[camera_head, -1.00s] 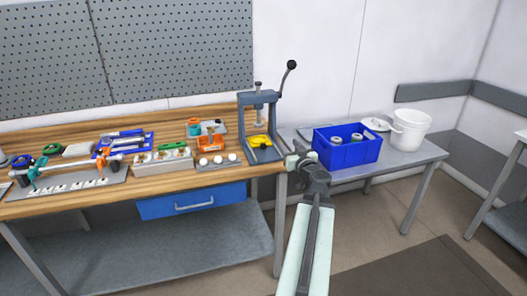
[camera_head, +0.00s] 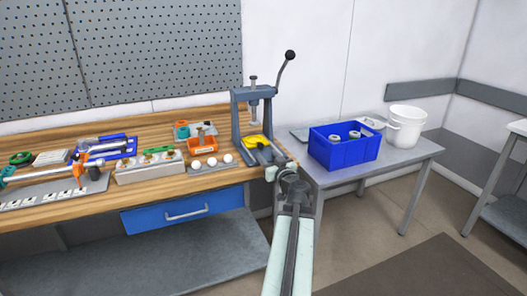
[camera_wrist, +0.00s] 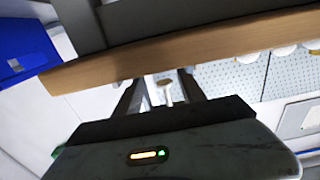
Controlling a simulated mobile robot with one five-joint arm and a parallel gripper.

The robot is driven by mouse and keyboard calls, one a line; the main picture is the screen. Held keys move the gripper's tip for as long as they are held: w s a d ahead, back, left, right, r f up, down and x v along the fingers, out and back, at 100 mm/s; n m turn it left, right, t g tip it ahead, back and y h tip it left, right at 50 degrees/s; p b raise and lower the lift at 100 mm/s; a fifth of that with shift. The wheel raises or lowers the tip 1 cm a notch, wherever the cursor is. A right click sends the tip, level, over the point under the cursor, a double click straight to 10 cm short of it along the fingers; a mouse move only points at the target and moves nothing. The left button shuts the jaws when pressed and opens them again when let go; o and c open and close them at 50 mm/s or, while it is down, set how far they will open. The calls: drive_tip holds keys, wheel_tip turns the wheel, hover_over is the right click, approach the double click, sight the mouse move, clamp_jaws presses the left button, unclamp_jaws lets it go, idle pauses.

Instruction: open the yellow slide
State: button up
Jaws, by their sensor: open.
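The yellow slide (camera_head: 257,142) sits low in the grey lever press (camera_head: 238,125), at the right end of the wooden bench. The press lever rises to a black knob at the upper right. My gripper (camera_head: 281,167) is open, just in front and to the right of the press base by the bench corner. Its jaws look empty. In the wrist view the two fingers of my gripper (camera_wrist: 160,92) point at the bench edge (camera_wrist: 190,50). A dark grey shape, possibly the press base, lies beyond that edge. The yellow slide does not show in the wrist view.
A blue crate (camera_head: 322,154) with round parts stands on the grey side table (camera_head: 399,163), beside a white bucket (camera_head: 406,125). White balls (camera_head: 211,163) and an orange holder (camera_head: 202,142) lie left of the press. A blue drawer (camera_head: 160,214) hangs below the bench.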

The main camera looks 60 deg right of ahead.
sight(261, 147)
drive_tip(key=x, duration=0.6)
drive_tip(key=shift+w+d, duration=0.15)
drive_tip(key=shift+d, duration=0.25)
drive_tip(key=shift+a, duration=0.1)
clamp_jaws()
idle(0.8)
